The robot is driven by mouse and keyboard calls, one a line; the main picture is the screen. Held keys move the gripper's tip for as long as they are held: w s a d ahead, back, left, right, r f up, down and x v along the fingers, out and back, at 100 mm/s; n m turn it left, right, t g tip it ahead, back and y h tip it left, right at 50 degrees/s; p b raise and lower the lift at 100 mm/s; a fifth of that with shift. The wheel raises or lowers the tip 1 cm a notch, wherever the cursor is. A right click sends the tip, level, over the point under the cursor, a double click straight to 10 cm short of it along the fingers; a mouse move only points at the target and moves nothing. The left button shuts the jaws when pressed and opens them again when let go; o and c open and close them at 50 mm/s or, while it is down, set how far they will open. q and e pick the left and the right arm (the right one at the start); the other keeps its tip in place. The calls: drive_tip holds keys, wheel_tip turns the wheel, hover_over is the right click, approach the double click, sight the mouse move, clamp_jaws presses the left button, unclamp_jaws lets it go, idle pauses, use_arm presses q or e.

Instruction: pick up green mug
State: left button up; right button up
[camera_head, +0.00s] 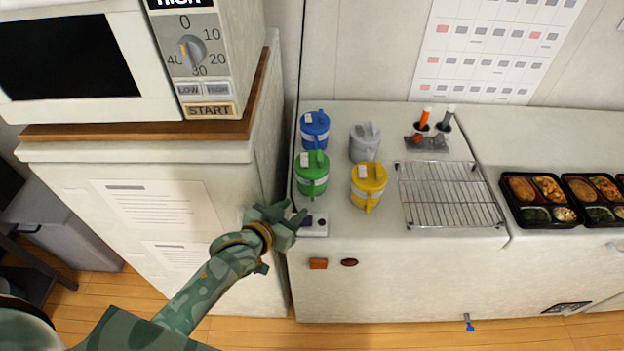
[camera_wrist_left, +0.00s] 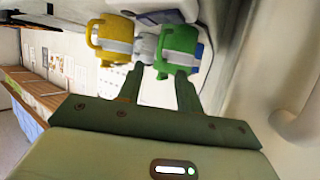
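The green mug (camera_head: 312,178) stands upright on the white counter, near its left edge, with a pale band around it. My left gripper (camera_head: 293,212) is just in front of it and slightly left, near the counter's front left corner. In the left wrist view the green mug (camera_wrist_left: 178,48) is beyond the fingertips, nearer the right finger. The two fingers (camera_wrist_left: 160,74) are apart with nothing between them. Contact with the mug cannot be seen. My right gripper is in neither view.
A blue mug (camera_head: 315,128) stands behind the green one, a grey mug (camera_head: 364,145) behind right, and a yellow mug (camera_head: 368,182) close on the right. A wire rack (camera_head: 448,195) and bento trays (camera_head: 540,200) lie farther right. A taller cabinet (camera_head: 150,190) borders the left.

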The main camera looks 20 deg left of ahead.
sight(312, 181)
use_arm(q)
drive_tip(key=x, duration=0.3)
drive_tip(key=shift+w+d+f, duration=0.1)
drive_tip(key=shift+w, duration=0.1)
drive_tip(key=b+x, duration=0.2)
drive_tip(key=x, duration=0.3)
drive_tip(key=shift+w+f, duration=0.1)
drive_tip(key=shift+c, duration=1)
clamp_jaws()
